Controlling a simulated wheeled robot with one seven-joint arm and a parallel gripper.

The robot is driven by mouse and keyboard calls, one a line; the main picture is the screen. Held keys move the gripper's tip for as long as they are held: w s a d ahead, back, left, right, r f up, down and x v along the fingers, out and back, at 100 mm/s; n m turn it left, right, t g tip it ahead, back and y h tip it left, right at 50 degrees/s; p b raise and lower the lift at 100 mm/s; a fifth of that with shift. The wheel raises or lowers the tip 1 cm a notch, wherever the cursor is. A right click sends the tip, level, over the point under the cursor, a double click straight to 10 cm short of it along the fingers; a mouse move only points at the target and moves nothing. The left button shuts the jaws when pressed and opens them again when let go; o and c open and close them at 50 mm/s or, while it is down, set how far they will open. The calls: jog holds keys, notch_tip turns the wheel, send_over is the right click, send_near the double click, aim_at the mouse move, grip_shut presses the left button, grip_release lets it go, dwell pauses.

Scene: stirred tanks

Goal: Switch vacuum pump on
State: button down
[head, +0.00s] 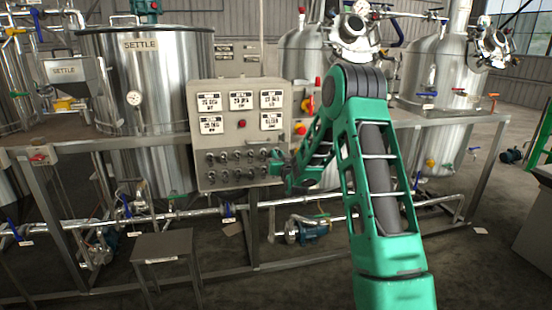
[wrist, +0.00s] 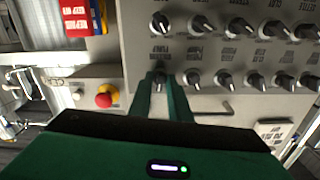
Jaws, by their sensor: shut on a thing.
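The grey control panel (head: 243,104) stands left of my arm in the head view, with rows of dark rotary knobs on its lower half. My gripper (head: 277,162) reaches the right end of these knob rows. In the wrist view my gripper (wrist: 161,84) has its two green fingers on either side of an end knob (wrist: 160,76) and is shut on it. The knob's label shows beside it upside down and too blurred to read for certain. Most of this knob is hidden between the fingers.
A red emergency button (wrist: 107,96) on a yellow base sits close to the fingers in the wrist view. Neighbouring knobs (wrist: 194,79) are close alongside. A steel SETTLE tank (head: 150,90) stands behind the panel. A small steel stool (head: 163,245) stands on the floor in front.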

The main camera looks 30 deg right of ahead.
jog(key=shift+a+f+m, duration=0.15)
jog(key=shift+m, duration=2.05)
jog(key=c, duration=1.9)
grip_release()
jog(key=shift+o, duration=0.2)
jog(key=shift+s, duration=0.15)
jog(key=v, duration=1)
jog(key=shift+s, duration=0.2)
jog(key=shift+a, duration=0.1)
